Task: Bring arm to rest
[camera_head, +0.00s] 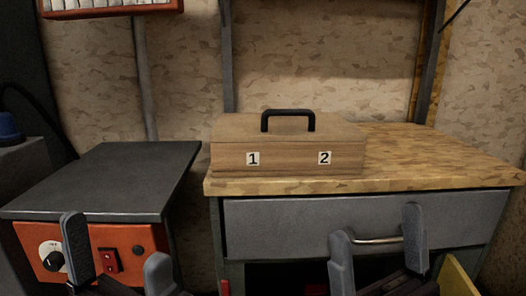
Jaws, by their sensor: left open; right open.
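My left gripper (118,260) is at the lower left, in front of the orange machine, with its two dark fingers apart and nothing between them. My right gripper (378,250) is at the lower right, in front of the grey drawer, also open and empty. A wooden box (285,157) with a black handle and labels 1 and 2 stands upright on the workbench, behind and above both grippers. Neither gripper touches the box. Most of both arms is outside the view.
The wooden workbench (440,155) has free room right of the box. Its grey drawer (290,225) has a metal handle (376,240) close behind my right gripper in the picture. The orange machine (125,236) has a dark flat top, a dial and a red switch.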

